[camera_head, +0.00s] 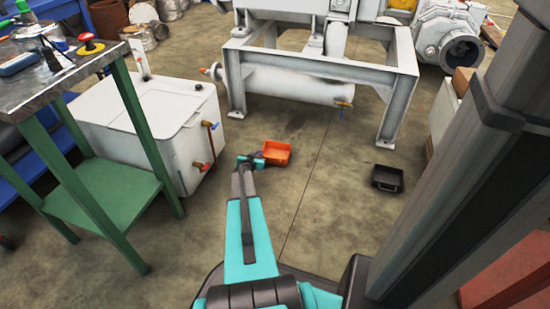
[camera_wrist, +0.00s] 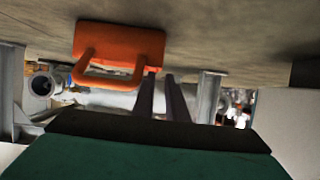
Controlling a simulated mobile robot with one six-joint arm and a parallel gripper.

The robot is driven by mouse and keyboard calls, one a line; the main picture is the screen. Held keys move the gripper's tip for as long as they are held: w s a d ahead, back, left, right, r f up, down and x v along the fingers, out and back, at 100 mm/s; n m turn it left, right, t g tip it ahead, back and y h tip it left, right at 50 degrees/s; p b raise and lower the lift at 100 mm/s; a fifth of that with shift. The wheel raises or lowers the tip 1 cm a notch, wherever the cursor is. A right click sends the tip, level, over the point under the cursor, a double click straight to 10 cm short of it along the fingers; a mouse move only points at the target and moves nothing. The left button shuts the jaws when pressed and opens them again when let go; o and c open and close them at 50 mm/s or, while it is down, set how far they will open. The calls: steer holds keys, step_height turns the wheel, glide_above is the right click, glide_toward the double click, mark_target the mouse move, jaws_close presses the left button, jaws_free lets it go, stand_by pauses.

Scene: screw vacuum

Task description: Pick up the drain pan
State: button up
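An orange pan (camera_head: 278,153) with a loop handle sits on the floor in the middle of the head view. It also shows near the top of the wrist view (camera_wrist: 118,42), its handle pointing toward the camera. A black pan (camera_head: 387,179) with a handle lies on the floor further right. My gripper (camera_head: 250,160) is low, just left of the orange pan. In the wrist view its two dark fingers (camera_wrist: 160,78) stand apart with a narrow gap, nothing visible between them. The left finger's tip is close to the handle's right side; I cannot tell whether they touch.
A white tank (camera_head: 150,125) with taps stands left of my gripper, beside a green table (camera_head: 100,190). A grey machine frame (camera_head: 320,60) with a white cylinder (camera_head: 285,87) stands behind the pans. The floor between the two pans is clear.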

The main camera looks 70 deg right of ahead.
steer(key=shift+d, duration=0.15)
steer(key=shift+b+x, duration=1.1)
steer(key=shift+x, duration=1.2)
steer(key=shift+w+d+f, duration=0.1)
steer(key=shift+d+f, duration=0.15)
steer(key=shift+d, duration=0.15)
jaws_close()
steer(key=shift+r, duration=0.2)
step_height(320, 180, up, 18)
steer(key=p, duration=1)
steer(key=shift+f, duration=0.15)
